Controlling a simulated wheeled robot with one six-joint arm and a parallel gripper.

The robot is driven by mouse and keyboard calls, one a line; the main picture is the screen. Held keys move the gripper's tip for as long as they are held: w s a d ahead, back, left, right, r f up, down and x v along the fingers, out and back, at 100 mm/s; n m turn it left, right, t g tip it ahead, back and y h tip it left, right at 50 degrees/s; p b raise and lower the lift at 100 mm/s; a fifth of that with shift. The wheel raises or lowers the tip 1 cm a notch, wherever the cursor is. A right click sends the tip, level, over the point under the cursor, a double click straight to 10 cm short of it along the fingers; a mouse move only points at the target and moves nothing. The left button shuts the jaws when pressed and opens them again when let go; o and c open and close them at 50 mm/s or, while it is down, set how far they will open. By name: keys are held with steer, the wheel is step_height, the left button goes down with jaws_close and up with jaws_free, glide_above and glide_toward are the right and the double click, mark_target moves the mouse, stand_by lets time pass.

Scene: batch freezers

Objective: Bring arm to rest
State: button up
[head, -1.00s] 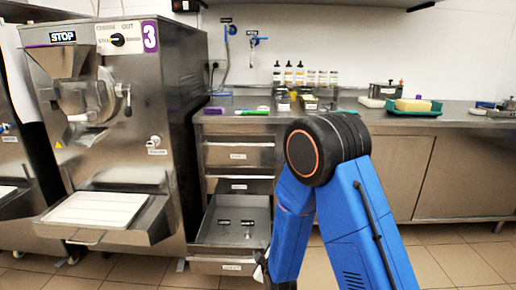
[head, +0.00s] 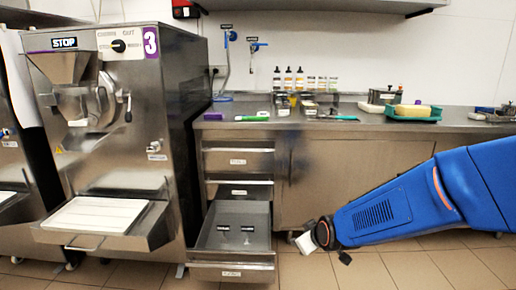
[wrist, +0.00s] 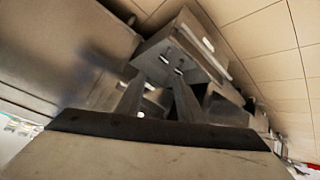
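My blue arm (head: 400,205) reaches in from the right edge of the head view, low in front of the counter. Its dark wrist joint (head: 325,234) is near the floor, right of the open drawer. My gripper (wrist: 158,92) shows in the wrist view with its two fingers apart and nothing seen between them. Beyond the fingers, the wrist view shows the open drawer at a tilt. In the head view I cannot make out the fingers clearly.
The open bottom drawer (head: 231,262) juts out with small dark items inside. The batch freezer (head: 120,150) stands at left. The steel counter (head: 370,122) holds bottles (head: 288,78) and a green tray (head: 413,117). Floor is clear around the wrist.

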steer(key=s+d+r+m+g, duration=0.1)
steer(key=s+d+r+m, duration=0.1)
steer(key=s, duration=0.8)
steer(key=s+d+r+m+g+h, duration=0.1)
steer(key=s+d+r+m, duration=0.1)
steer(key=s+d+r, duration=0.2)
steer(key=s+d+r+m+g+h, duration=0.1)
steer(key=s+d, duration=0.7)
steer(key=s, duration=0.8)
step_height(320, 180, up, 2)
steer(key=shift+s+d+r+m+g, duration=0.1)
steer(key=shift+s+d+m+g, duration=0.1)
steer(key=shift+m+g, duration=0.65)
